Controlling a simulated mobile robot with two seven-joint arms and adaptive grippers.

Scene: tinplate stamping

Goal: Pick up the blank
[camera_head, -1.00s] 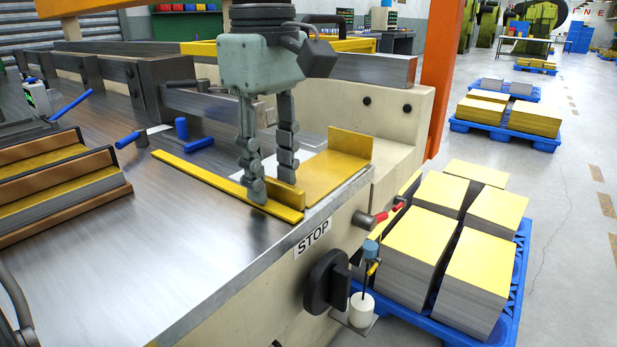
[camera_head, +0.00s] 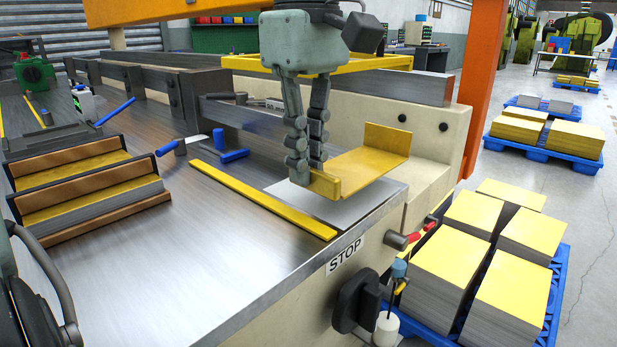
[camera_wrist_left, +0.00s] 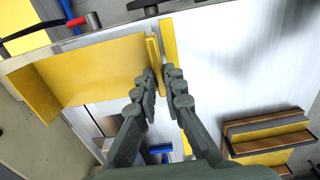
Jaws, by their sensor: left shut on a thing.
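The blank is a yellow sheet (camera_head: 365,168) with a turned-up flange at its far end and a low lip at its near end. My left gripper (camera_head: 306,178) is shut on the near lip, with its fingers pointing down. The blank is raised a little above a pale flat plate (camera_head: 330,207) on the metal table. In the left wrist view the blank (camera_wrist_left: 95,72) extends left from the fingers (camera_wrist_left: 163,85), and its lip stands between the fingertips.
A yellow strip (camera_head: 265,201) lies on the table beside the plate. Blue-handled tools (camera_head: 234,156) lie behind it. A wooden rack of sheets (camera_head: 90,190) stands at left. Pallets with yellow-topped stacks (camera_head: 510,265) stand on the floor at right. The table's front middle is clear.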

